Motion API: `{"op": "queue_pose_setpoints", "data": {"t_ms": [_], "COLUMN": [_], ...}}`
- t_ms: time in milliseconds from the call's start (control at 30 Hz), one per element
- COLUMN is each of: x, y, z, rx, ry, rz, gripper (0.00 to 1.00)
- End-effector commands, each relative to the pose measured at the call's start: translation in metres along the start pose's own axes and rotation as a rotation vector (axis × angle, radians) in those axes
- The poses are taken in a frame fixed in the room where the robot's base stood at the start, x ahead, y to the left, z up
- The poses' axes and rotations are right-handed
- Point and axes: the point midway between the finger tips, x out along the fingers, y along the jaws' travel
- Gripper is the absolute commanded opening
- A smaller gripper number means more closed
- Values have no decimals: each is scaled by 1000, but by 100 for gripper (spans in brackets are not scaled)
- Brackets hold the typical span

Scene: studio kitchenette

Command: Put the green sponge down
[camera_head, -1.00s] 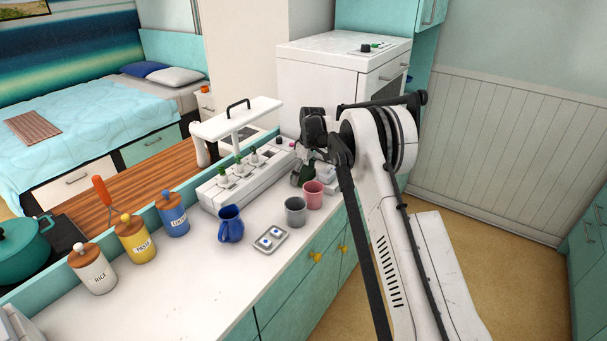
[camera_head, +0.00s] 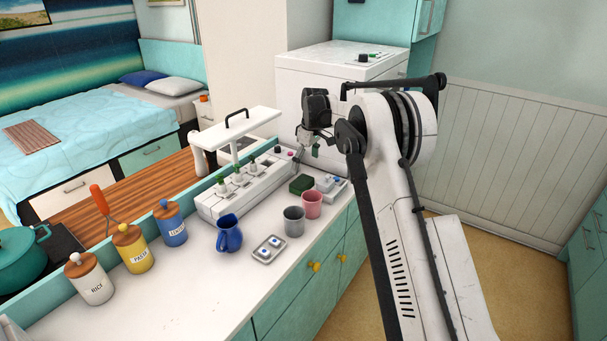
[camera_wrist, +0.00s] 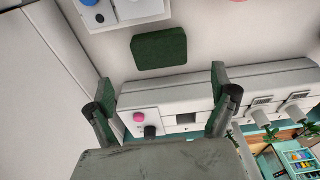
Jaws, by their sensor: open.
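The green sponge (camera_head: 301,185) lies flat on the white counter, between the white machine with levers and a small white tray. In the wrist view the sponge (camera_wrist: 159,48) shows as a dark green block beyond my fingertips, with clear space around it. My gripper (camera_wrist: 162,90) is open and empty, with its two fingers wide apart. In the head view my gripper (camera_head: 308,152) is above the counter, higher than the sponge and apart from it.
A pink cup (camera_head: 312,205), a grey cup (camera_head: 293,219) and a blue jug (camera_head: 229,234) stand nearer on the counter (camera_head: 190,290). The white tray (camera_head: 332,186) is right of the sponge. The lever machine (camera_head: 240,190) runs along the back edge.

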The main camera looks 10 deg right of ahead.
Motion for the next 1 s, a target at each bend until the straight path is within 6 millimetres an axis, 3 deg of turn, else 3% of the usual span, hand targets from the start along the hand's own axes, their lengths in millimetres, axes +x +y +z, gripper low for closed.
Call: {"op": "queue_pose_setpoints", "data": {"t_ms": [333, 467, 700, 1000], "x": [-35, -64, -133, -202], "y": [-4, -16, -53, -112], "z": [2, 9, 34, 81], "rx": [9, 40, 130, 244], "ry": [3, 16, 55, 112], "rz": [5, 24, 74, 131], "gripper": [91, 91, 91, 91]}}
